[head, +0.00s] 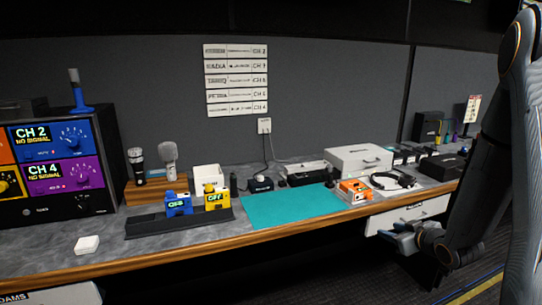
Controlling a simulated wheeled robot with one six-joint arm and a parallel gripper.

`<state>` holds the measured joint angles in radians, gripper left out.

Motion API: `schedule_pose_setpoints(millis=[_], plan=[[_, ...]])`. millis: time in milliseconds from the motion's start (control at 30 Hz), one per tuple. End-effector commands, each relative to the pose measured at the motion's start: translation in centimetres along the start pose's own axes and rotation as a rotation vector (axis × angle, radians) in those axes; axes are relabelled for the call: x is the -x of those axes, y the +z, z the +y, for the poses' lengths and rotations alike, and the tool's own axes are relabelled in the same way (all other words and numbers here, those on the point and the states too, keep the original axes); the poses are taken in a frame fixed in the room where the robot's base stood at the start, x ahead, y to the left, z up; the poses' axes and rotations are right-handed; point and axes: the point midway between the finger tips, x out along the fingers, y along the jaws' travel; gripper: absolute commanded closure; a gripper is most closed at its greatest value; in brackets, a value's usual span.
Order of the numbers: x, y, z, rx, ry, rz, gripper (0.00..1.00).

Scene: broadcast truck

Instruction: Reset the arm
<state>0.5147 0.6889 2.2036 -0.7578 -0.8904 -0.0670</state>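My arm comes down the right side of the head view, in front of the desk. My gripper (392,236) is at its lower end, pointing left, below the desk's front edge and near a white drawer front. It is small and dark here, so I cannot tell whether its fingers are open or shut, or whether it touches the drawer. I see nothing clearly held in it.
The long grey desk (262,228) has a wooden front edge. On it are a channel rack (62,170), a blue pack (178,204), a yellow pack (216,198), a teal mat (290,207), an orange device (355,191), headphones (393,181) and a white case (358,159).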

Motion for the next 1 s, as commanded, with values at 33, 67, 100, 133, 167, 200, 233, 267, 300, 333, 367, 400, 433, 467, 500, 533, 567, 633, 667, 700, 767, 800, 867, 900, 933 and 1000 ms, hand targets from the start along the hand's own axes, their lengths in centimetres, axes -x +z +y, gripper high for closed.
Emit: schedule_pose_setpoints(millis=[33, 67, 100, 133, 167, 200, 233, 267, 300, 333, 367, 400, 433, 467, 500, 533, 567, 633, 667, 700, 767, 800, 867, 900, 933, 1000], plan=[[0.4, -0.8, -1.1, -0.003, 0.008, -0.064, 0.61], [0.8, -0.9, -1.6, -0.011, 0.017, -0.109, 0.61], [1.5, -1.0, -2.5, -0.025, 0.026, -0.171, 0.61], [2.1, -1.0, -3.2, -0.037, 0.033, -0.217, 0.61], [2.7, -0.9, -3.9, -0.049, 0.038, -0.263, 0.61], [3.8, -0.8, -5.0, -0.066, 0.043, -0.324, 0.61], [4.6, -0.8, -5.9, -0.081, 0.046, -0.370, 0.61], [5.5, -0.7, -6.8, -0.096, 0.048, -0.414, 0.61], [6.9, -0.5, -8.1, -0.118, 0.050, -0.474, 0.61], [8.0, -0.4, -9.2, -0.136, 0.048, -0.519, 0.61], [9.2, -0.3, -10.3, -0.153, 0.046, -0.563, 0.61], [10.8, 0.0, -11.9, -0.177, 0.041, -0.622, 0.61], [12.1, 0.1, -13.0, -0.196, 0.036, -0.665, 0.61], [13.4, 0.3, -14.3, -0.214, 0.029, -0.708, 0.61], [15.2, 0.5, -15.8, -0.238, 0.019, -0.762, 0.61], [16.4, 0.7, -17.0, -0.254, 0.010, -0.800, 0.61], [17.7, 0.8, -18.0, -0.269, 0.002, -0.836, 0.61], [20.2, 1.2, -20.2, -0.300, -0.020, -0.907, 0.61], [21.1, 1.3, -21.0, -0.311, -0.028, -0.933, 0.61], [22.2, 1.4, -21.8, -0.324, -0.038, -0.963, 0.61], [23.3, 1.6, -22.8, -0.337, -0.049, -0.994, 0.61], [23.9, 1.6, -23.2, -0.344, -0.054, -1.009, 0.61], [24.4, 1.7, -23.6, -0.349, -0.059, -1.024, 0.61], [24.5, 1.8, -23.8, -0.351, -0.061, -1.029, 0.61], [24.6, 1.8, -23.8, -0.352, -0.062, -1.031, 0.61], [24.6, 1.8, -23.8, -0.353, -0.061, -1.031, 0.61]])
